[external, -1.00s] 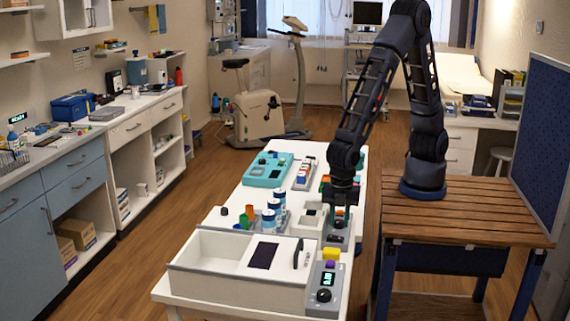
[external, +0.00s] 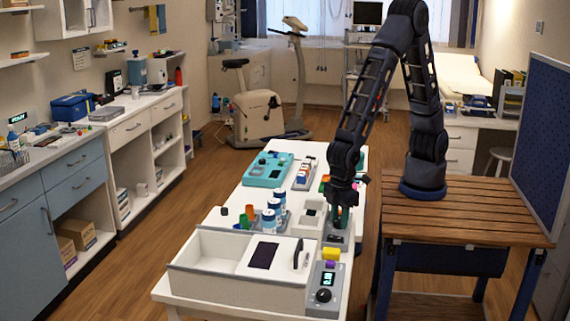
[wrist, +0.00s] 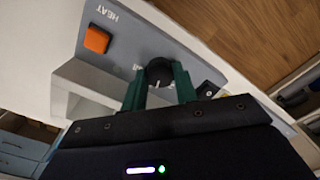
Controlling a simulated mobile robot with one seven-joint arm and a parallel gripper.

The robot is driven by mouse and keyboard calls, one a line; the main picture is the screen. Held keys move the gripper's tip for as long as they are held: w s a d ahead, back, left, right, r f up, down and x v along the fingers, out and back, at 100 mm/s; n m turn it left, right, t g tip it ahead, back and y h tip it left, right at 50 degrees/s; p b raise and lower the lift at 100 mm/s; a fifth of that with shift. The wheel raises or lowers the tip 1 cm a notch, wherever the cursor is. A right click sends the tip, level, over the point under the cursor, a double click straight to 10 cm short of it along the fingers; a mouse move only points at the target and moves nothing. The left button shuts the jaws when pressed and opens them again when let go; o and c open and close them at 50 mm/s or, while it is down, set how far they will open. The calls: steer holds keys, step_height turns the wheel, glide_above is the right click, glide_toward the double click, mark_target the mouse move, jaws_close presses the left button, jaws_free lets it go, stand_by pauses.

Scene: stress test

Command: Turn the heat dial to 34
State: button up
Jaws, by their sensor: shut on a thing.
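The heat dial (wrist: 158,71) is a round black knob with a pale pointer mark, on a grey panel (wrist: 140,42) marked HEAT. My gripper (wrist: 159,86) has its green fingers on either side of the dial, shut on it. An orange square button (wrist: 97,39) is on the panel near the HEAT lettering. A small dark display (wrist: 208,88) is partly hidden by a finger, and I cannot read its number. In the external view my gripper (external: 339,222) points down over the grey panel (external: 336,241), hiding the dial.
A second grey panel (external: 316,304) with a lit display and black knob is nearer the camera. A yellow block (external: 331,254) lies behind it. A white open box (external: 215,285), blue-white bottles (external: 274,205) and a teal tray (external: 267,172) share the white table.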

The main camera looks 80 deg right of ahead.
mark_target(339, 221)
steer(key=shift+m, duration=1.4)
steer(key=o, duration=0.7)
steer(key=shift+r, duration=0.1)
step_height(339, 221, up, 11)
